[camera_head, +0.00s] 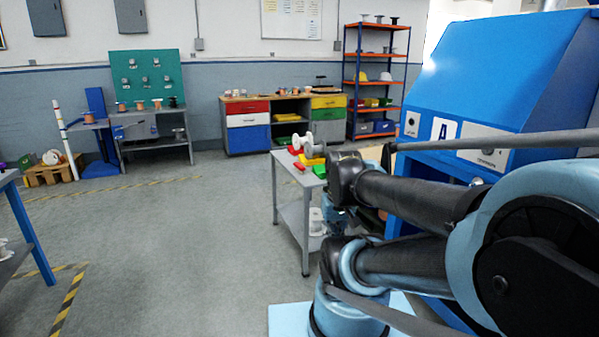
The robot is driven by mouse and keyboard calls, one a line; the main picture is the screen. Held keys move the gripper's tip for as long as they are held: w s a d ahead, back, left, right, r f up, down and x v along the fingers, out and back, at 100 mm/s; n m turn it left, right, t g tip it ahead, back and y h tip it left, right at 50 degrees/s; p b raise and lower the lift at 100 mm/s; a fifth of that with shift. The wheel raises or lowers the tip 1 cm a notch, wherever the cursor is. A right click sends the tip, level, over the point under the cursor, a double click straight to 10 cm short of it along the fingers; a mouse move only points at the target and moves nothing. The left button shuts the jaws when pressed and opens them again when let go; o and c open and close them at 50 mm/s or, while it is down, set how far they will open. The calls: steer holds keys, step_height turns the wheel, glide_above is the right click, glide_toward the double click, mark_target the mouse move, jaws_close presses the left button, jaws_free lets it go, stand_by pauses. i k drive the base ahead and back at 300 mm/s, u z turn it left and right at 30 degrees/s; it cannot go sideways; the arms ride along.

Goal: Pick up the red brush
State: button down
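The fingers of my gripper cannot be made out clearly, and nothing is seen held. My arm hides part of the table top.
White spools (303,143), a yellow item (312,160) and a green item (319,171) share the table. A blue machine (490,75) stands close on the right. A blue-legged table (33,230) is at left. The floor between (170,240) is clear.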

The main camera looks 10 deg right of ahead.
mark_target(301, 168)
steer(key=u, duration=0.2)
steer(key=i, duration=0.4)
steer(key=u, duration=0.15)
